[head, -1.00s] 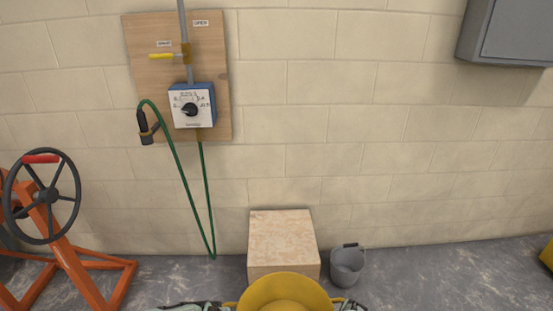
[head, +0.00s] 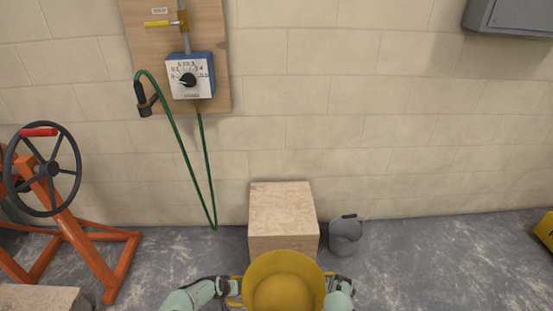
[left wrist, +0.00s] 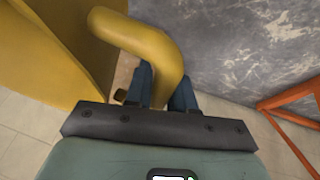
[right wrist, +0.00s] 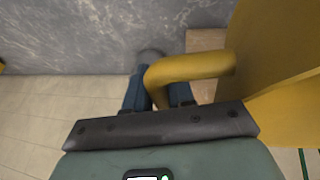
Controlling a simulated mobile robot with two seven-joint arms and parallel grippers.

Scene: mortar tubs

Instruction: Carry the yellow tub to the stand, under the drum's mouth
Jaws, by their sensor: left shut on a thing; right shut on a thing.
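The yellow tub (head: 284,262) is at the bottom middle of the head view, mouth up, and looks empty inside. My left gripper (head: 236,290) is shut on the tub's left handle; the left wrist view shows this handle (left wrist: 150,42) between the blue fingers. My right gripper (head: 331,284) is shut on the opposite handle (right wrist: 190,68). An orange frame with a dark handwheel (head: 52,168) stands at the left. The drum's mouth is not in view. A pale block top (head: 38,298) shows at the lower left; I cannot tell whether it is the stand.
A green hose (head: 180,150) hangs below a dial box (head: 190,78). Floor is clear at the right, up to a yellow object (head: 544,231).

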